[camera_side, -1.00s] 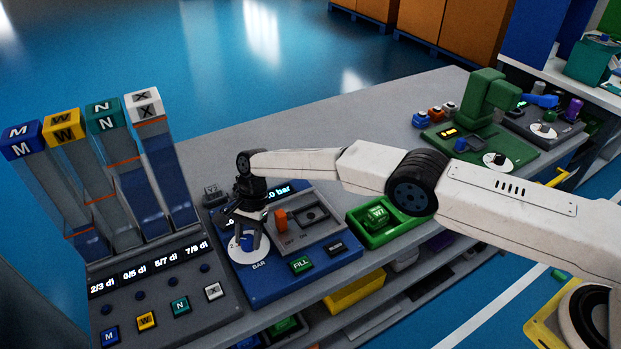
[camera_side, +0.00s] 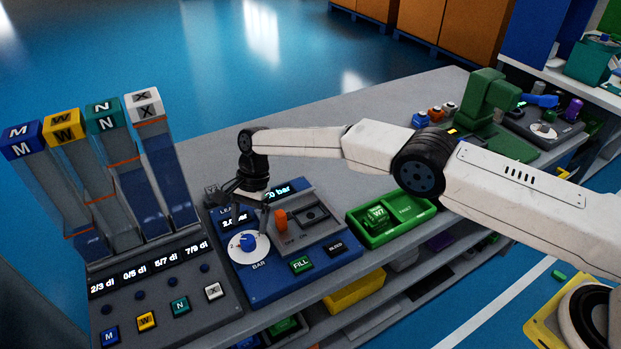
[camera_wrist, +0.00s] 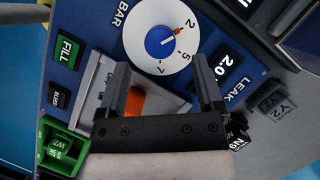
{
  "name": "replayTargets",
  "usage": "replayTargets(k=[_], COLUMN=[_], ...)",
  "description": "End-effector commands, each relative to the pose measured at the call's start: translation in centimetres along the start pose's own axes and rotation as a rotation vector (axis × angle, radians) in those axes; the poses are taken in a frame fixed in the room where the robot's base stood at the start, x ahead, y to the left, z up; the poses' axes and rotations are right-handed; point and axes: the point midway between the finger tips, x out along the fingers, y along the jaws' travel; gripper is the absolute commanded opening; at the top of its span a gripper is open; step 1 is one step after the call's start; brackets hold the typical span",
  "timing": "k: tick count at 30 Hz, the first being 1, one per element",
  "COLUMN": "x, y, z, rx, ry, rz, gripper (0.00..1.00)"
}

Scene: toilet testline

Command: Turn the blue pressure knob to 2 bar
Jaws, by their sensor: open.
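The blue pressure knob (camera_side: 247,243) stands in its white dial on the blue panel, and in the wrist view (camera_wrist: 159,42) its red pointer aims at or very near the 2 mark. A display (camera_wrist: 228,70) beside the dial shows 2.0, with the rest cut off. My gripper (camera_side: 241,210) is open and empty, raised above and behind the knob. In the wrist view its two fingers (camera_wrist: 163,80) are apart, and the knob lies clear beyond their tips.
An orange switch (camera_side: 281,220) sits right of the dial, close to one finger. FILL (camera_side: 302,264) and BLEED (camera_side: 335,248) buttons lie at the panel's front. A green tray (camera_side: 392,232) stands to the right, and letter-topped tubes (camera_side: 150,170) rise at the left.

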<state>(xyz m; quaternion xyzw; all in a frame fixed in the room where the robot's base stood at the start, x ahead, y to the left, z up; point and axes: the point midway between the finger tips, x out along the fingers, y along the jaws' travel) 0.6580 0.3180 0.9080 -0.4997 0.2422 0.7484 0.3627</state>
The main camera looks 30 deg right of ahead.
Motion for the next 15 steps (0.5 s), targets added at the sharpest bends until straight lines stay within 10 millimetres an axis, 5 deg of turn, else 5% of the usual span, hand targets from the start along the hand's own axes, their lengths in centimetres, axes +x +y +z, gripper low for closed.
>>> replayTargets(k=[6, 15], x=[-2.5, -3.2], y=[0.0, 0.0], z=[0.0, 0.0], rx=[0.000, 0.000], ry=[0.001, 0.000], rz=[-0.001, 0.001], gripper=[0.86, 0.86])
